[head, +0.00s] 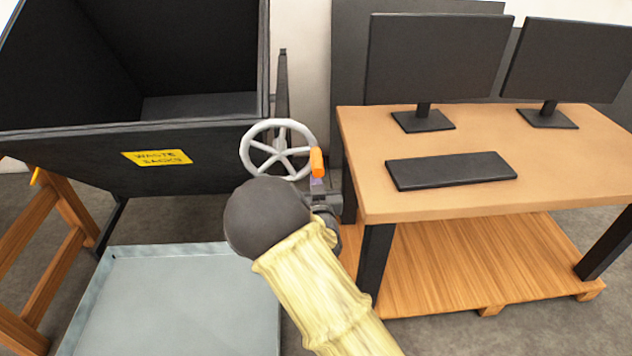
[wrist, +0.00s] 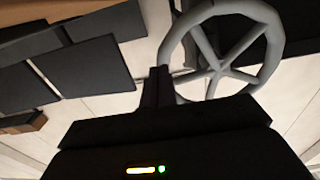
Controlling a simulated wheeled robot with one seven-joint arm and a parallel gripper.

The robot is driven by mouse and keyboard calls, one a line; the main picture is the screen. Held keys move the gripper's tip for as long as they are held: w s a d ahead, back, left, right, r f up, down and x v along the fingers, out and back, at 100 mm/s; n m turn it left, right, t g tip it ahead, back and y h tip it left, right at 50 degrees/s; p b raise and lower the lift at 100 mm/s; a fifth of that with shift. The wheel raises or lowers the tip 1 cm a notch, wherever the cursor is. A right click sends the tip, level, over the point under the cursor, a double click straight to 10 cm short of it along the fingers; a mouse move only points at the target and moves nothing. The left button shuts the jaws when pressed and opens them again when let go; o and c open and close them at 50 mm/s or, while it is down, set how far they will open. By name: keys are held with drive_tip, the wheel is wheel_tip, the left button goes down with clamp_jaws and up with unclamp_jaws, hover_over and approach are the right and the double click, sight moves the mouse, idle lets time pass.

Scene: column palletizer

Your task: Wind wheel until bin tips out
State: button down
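The pale grey spoked wheel (head: 278,150) stands upright to the right of the bin, and it fills the upper right of the wrist view (wrist: 222,50). An orange handle-like piece (head: 317,162) shows at the wheel's right rim. My gripper (head: 319,182) is right at this piece; in the wrist view its dark fingers (wrist: 158,86) are close together beside the rim. Whether they hold the orange piece is hidden. The large black bin (head: 75,158), with a yellow "WASTE SACKS" label (head: 157,158), has its open top facing up. Its visible inside looks empty.
A blue-grey shallow tray (head: 180,310) lies below the bin, its visible floor bare. A wooden frame (head: 45,245) stands at left. A wooden desk (head: 480,195) with two monitors (head: 440,58) and a black keyboard (head: 450,170) stands close on the right of my arm.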

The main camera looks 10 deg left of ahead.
drive_tip(key=shift+f+b, duration=0.85)
drive_tip(key=shift+f, duration=0.4)
wheel_tip(320, 180, down, 3)
drive_tip(key=shift+r+b, duration=0.15)
drive_tip(key=shift+b, duration=1)
drive_tip(key=c, duration=1)
unclamp_jaws()
